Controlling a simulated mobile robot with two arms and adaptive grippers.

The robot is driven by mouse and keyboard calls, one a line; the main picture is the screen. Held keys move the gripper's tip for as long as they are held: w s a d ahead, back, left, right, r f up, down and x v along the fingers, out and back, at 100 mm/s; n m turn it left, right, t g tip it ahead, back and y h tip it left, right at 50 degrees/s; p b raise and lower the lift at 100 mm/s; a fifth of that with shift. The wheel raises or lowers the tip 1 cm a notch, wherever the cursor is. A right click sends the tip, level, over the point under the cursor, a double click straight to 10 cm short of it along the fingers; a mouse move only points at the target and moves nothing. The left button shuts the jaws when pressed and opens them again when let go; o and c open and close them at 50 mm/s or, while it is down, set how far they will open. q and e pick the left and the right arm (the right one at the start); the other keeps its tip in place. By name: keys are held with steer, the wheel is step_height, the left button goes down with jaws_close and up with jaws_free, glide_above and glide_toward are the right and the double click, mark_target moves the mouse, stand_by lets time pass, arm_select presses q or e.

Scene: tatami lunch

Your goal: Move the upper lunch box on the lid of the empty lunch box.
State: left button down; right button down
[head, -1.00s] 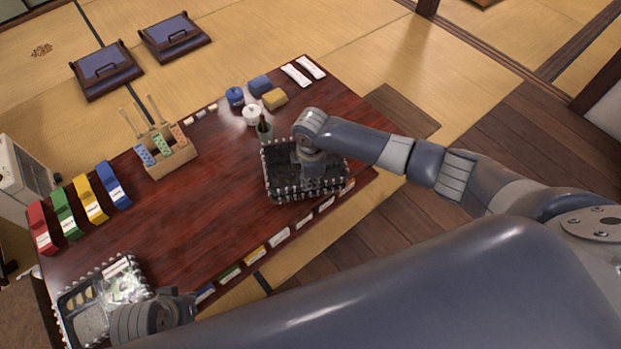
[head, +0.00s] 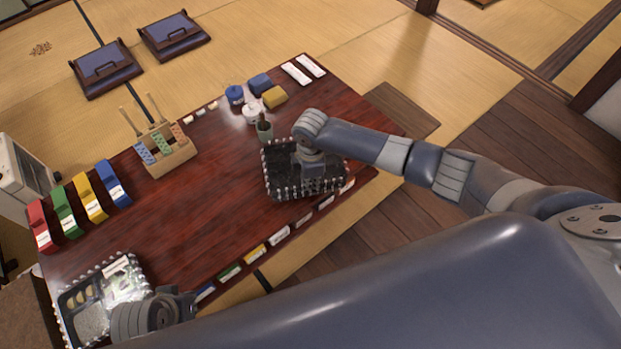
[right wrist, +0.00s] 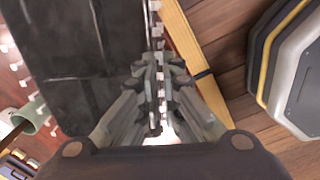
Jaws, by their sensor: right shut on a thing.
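A black lunch box with a pale studded rim (head: 279,181) is at the right end of the table, and its dark inside looks empty. My right gripper (head: 313,172) reaches down at its near right side. In the right wrist view, the gripper (right wrist: 157,98) is shut on the studded rim of the dark lunch box (right wrist: 85,45). Whether the box rests on something or is slightly lifted cannot be told. Another studded lunch box (head: 70,302), with food inside, is at the lower left. My left gripper (head: 182,303) is beside it; its fingers are mostly hidden. No lid is clearly recognisable.
A greenish cup (head: 265,131), a white pot (head: 252,112) and a blue pot (head: 235,95) stand behind the box. A wooden caddy (head: 170,158) and coloured holders (head: 91,200) are further left. The middle of the table (head: 210,210) is clear.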

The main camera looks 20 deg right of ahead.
stand_by(0.4)
steer(key=c, duration=1.2)
jaws_free()
steer(key=shift+o, duration=0.2)
steer(key=shift+r, duration=0.1)
